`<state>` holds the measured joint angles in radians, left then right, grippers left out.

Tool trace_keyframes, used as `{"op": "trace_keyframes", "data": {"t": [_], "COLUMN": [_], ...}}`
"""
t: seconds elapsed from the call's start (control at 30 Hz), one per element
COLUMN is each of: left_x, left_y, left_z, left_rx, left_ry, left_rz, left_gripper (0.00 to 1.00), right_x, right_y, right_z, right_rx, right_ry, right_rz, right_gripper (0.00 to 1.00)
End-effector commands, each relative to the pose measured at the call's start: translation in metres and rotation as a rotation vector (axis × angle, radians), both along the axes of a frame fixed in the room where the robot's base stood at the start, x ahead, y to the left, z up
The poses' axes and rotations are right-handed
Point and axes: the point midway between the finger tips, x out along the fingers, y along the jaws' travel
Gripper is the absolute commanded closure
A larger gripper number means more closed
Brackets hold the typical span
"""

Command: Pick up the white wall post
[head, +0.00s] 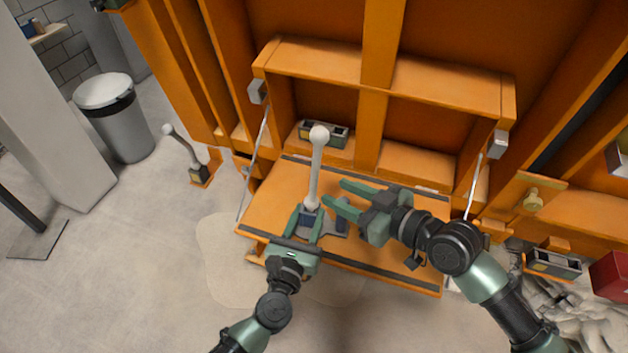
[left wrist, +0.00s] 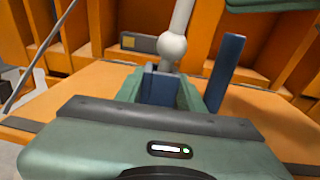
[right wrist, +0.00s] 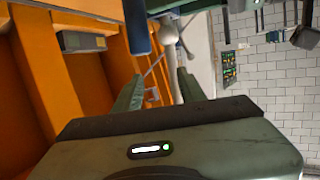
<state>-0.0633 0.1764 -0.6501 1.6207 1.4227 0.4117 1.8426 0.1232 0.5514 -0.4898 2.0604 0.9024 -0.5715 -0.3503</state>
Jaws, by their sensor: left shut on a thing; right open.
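A white post (head: 315,172) with a ball at its top stands nearly upright over the lowered orange panel. In the left wrist view its lower ball (left wrist: 172,46) sits just above a blue block (left wrist: 160,87). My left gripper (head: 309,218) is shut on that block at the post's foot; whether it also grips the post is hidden. My right gripper (head: 334,194) is open and empty, just right of the post, fingers pointing toward it. In the right wrist view the post (right wrist: 170,58) shows beyond the fingertips. A second, ball-topped white post (head: 181,145) leans beside the wall at left.
The orange panel (head: 270,190) hangs on two stays below open orange compartments. A grey-green box (head: 337,135) sits behind the post. A blue upright (left wrist: 225,72) stands right of the left jaws. A grey bin (head: 117,120) stands at left; the floor there is mostly clear.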

Motion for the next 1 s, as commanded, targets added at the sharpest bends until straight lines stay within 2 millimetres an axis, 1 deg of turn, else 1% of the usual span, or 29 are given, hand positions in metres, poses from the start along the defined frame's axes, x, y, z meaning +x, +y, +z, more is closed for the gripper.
{"op": "trace_keyframes", "data": {"t": [0.03,0.07,0.2,0.33,0.4,0.47,0.7,0.8,1.0], "left_x": [0.000,0.000,0.000,0.000,0.000,0.000,0.000,0.000,0.000], "left_y": [0.000,0.000,0.000,0.000,0.000,0.000,0.000,0.000,0.000], "left_z": [0.000,0.000,0.000,0.000,0.000,0.000,0.000,0.000,0.000], "left_rx": [0.001,0.001,0.001,0.001,0.001,0.001,0.001,0.001,0.001], "left_ry": [0.001,0.001,0.001,0.001,0.000,0.000,0.000,0.000,0.000], "left_rz": [0.000,0.000,0.000,0.000,0.000,0.000,0.000,0.000,0.000], "left_gripper": [1.00,1.00,1.00,1.00,1.00,1.00,1.00,1.00,1.00], "right_x": [-0.009,-0.013,-0.030,-0.040,-0.040,-0.036,-0.005,0.004,0.015], "right_y": [0.002,0.002,0.001,0.000,0.002,0.006,0.033,0.041,0.050], "right_z": [-0.004,-0.005,-0.001,0.003,0.005,0.006,0.007,0.006,0.006], "right_rx": [0.038,0.057,0.136,0.178,0.191,0.195,0.199,0.196,0.197], "right_ry": [-0.021,-0.039,-0.113,-0.157,-0.170,-0.177,-0.177,-0.176,-0.176], "right_rz": [-0.029,-0.047,-0.105,-0.134,-0.141,-0.145,-0.145,-0.144,-0.143], "right_gripper": [0.60,0.60,0.60,0.60,0.60,0.60,0.60,0.60,0.60]}}
